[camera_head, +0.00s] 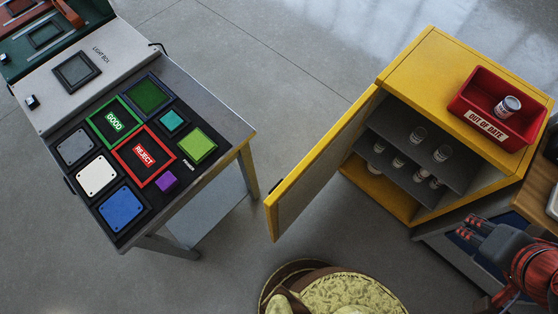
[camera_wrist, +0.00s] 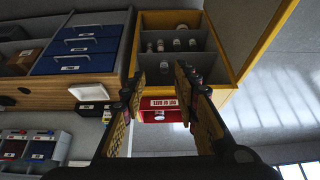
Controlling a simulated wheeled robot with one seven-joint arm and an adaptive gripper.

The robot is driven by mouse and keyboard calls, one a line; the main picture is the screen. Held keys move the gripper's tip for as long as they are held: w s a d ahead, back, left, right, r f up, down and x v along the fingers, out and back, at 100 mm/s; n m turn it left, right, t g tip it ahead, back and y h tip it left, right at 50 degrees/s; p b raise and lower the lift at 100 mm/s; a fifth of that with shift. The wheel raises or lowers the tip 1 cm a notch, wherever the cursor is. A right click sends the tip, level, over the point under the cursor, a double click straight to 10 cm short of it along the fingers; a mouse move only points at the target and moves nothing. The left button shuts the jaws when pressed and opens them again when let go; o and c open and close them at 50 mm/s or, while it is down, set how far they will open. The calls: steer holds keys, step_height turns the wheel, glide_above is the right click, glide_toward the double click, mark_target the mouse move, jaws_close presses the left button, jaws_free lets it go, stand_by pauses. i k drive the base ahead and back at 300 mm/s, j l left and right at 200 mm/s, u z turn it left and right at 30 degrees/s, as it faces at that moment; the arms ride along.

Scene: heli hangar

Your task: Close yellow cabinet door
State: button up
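The yellow cabinet (camera_head: 425,65) stands at the right in the head view. Its front is open, with small jars (camera_head: 418,135) on grey shelves inside. The yellow cabinet door (camera_head: 318,165) is swung wide open, its free edge reaching down-left toward the workbench. In the wrist view, which looks upside down, the cabinet (camera_wrist: 170,20) is beyond the fingers and the door (camera_wrist: 262,30) is to the right. My gripper (camera_wrist: 160,82) is open with nothing between its fingers. In the head view my gripper (camera_head: 470,232) is at the lower right, apart from the door.
A red bin (camera_head: 485,124) marked OUT OF DATE holds a jar on the cabinet top. A workbench (camera_head: 225,120) with coloured pads stands left of the door. A wooden-topped unit (camera_head: 535,200) is close by my arm at right; blue drawers (camera_wrist: 85,45) show in the wrist view.

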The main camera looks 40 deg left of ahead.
mark_target(285, 204)
steer(key=k+j, duration=0.85)
steer(key=j, duration=0.2)
steer(key=k+j, duration=0.85)
steer(key=j, duration=0.15)
steer(key=i+l, duration=0.25)
steer(key=i, duration=0.2)
steer(key=i+l, duration=0.25)
steer(key=i, duration=0.15)
